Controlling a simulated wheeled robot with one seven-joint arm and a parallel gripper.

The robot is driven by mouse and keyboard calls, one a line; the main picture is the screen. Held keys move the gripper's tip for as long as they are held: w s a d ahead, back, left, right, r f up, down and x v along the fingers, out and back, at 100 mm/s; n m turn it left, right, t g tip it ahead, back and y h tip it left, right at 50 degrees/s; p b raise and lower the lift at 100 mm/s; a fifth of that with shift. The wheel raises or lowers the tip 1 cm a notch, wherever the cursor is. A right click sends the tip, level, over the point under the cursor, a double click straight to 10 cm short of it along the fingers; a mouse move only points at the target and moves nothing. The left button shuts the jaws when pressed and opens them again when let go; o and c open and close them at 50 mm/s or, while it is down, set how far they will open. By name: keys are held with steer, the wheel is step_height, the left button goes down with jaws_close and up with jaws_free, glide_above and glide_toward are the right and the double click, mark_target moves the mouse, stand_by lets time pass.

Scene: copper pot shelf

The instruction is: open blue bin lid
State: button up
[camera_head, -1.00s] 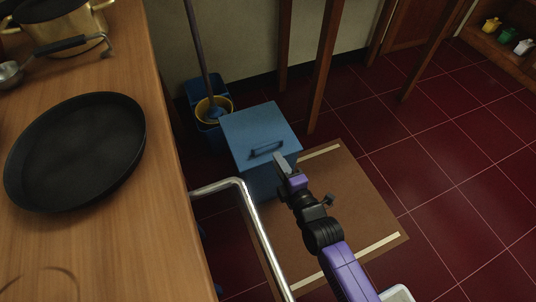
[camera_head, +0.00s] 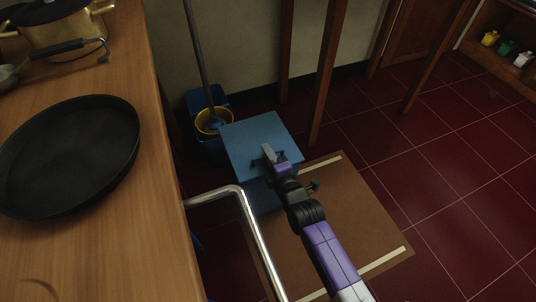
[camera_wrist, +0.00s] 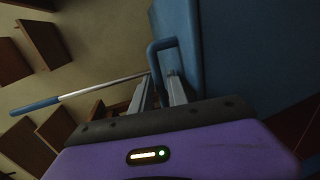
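The blue bin (camera_head: 240,139) stands on the floor beside the counter, with its flat lid level and closed. My gripper (camera_head: 268,153) is over the middle of the lid, at its bar handle, and hides most of that handle in the head view. In the wrist view the blue handle (camera_wrist: 163,43) rises as a loop from the lid (camera_wrist: 184,40). My two fingers (camera_wrist: 160,92) stand apart, with part of the handle appearing between them. I cannot tell whether they touch it.
A metal rail (camera_head: 243,205) runs along the wooden counter (camera_head: 140,200), which holds a black pan (camera_head: 75,150). Wooden posts (camera_head: 322,80) rise behind the bin. The red tiled floor to the right is clear.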

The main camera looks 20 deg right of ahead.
jaws_close()
stand_by(1.4)
